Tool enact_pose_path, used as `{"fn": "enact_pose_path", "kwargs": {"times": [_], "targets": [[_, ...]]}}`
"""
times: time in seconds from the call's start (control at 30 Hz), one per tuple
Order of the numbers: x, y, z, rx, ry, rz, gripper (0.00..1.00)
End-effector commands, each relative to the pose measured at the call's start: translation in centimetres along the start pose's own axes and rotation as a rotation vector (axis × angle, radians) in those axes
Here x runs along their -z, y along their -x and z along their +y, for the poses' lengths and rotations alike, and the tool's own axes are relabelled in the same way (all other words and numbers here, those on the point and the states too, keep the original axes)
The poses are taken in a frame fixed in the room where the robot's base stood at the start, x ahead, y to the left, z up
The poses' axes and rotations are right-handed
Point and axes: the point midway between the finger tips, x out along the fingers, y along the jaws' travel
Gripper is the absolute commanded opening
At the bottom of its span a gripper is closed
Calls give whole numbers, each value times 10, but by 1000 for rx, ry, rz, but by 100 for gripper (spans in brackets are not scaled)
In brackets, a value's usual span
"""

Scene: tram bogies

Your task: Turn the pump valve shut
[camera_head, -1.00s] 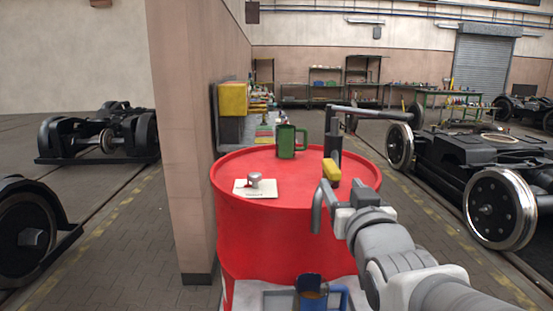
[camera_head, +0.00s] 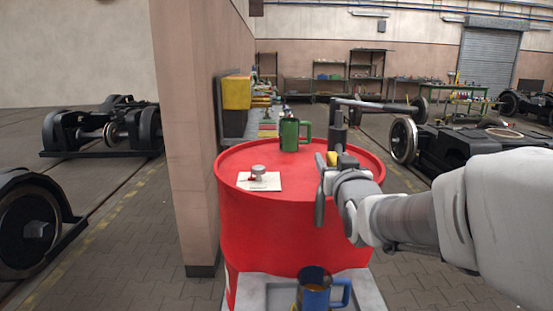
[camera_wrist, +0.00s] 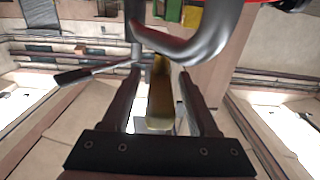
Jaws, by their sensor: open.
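The hand pump (camera_head: 338,131) stands upright on the red drum (camera_head: 270,220), with its long lever (camera_head: 375,105) pointing right. Its yellow valve handle (camera_head: 332,158) shows only in part in the head view, as my arm hides the rest. In the wrist view the yellow valve handle (camera_wrist: 160,105) lies between the two dark fingers of my gripper (camera_wrist: 160,80). The fingers are apart, with a gap showing at their sides; I cannot tell if either touches it. The grey curved spout (camera_head: 320,197) hangs beside my gripper and crosses the wrist view.
On the drum stand a green mug (camera_head: 290,135) and a white card (camera_head: 272,183) with a small metal knob-like part (camera_head: 258,171). A blue mug (camera_head: 314,288) stands below, in front. A wall corner (camera_head: 200,150) is at left; a bogie (camera_head: 470,150) is at right.

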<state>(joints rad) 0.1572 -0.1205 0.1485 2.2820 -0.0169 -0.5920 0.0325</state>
Motion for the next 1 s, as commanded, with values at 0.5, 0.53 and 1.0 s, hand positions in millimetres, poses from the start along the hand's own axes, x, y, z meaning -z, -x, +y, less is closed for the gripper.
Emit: {"fn": "enact_pose_path", "kwargs": {"times": [0.5,0.53,1.0], "targets": [[0,0,0,0,0,0,2],[0,0,0,0,0,0,0],[0,0,0,0,0,0,0]]}}
